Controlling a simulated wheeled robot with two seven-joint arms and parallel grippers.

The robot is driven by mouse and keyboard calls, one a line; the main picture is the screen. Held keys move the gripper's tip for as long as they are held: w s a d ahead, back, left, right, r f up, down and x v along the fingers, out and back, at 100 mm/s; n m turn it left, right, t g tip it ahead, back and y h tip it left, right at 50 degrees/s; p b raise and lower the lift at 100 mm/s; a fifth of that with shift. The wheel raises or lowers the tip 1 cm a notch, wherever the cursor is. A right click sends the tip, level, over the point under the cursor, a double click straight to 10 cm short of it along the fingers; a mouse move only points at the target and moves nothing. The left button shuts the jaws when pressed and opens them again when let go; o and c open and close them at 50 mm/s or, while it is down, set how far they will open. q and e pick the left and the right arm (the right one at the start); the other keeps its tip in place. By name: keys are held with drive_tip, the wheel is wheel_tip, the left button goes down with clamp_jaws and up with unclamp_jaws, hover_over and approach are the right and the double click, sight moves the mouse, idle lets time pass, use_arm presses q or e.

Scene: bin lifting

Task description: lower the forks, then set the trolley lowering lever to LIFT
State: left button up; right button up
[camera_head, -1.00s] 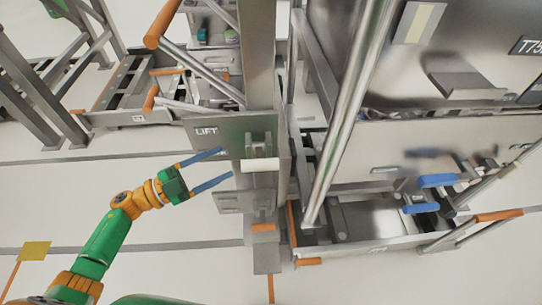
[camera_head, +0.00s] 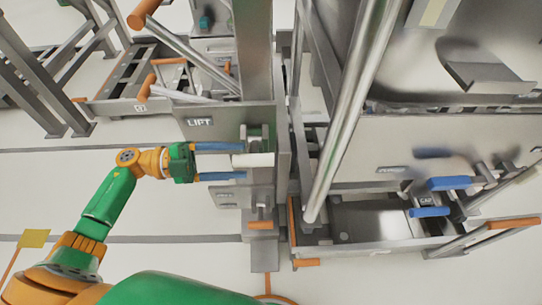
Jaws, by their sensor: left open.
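The trolley's upright column carries a grey panel marked LIFT (camera_head: 200,122). A pale lever (camera_head: 254,159) sits in a bracket on this panel. My left gripper (camera_head: 245,162) is open in front of the panel, with its blue fingers pointing right. The upper fingertip is close to the lever's bracket and the lower one ends just below the lever's left end. I cannot tell whether either finger touches it. An orange-tipped lever (camera_head: 261,225) sticks out lower on the column. My right gripper is not in view. The forks cannot be made out clearly.
A large metal machine (camera_head: 400,140) with a diagonal steel tube (camera_head: 345,120) stands close on the right. Blue handles (camera_head: 449,183) and orange-tipped bars are at far right. Another frame with orange handles (camera_head: 143,14) is at upper left.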

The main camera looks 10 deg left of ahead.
sight(249, 161)
use_arm(q)
drive_tip(key=p+x, duration=0.1)
drive_tip(key=x, duration=0.5)
drive_tip(key=shift+d, duration=0.25)
clamp_jaws()
idle(1.0)
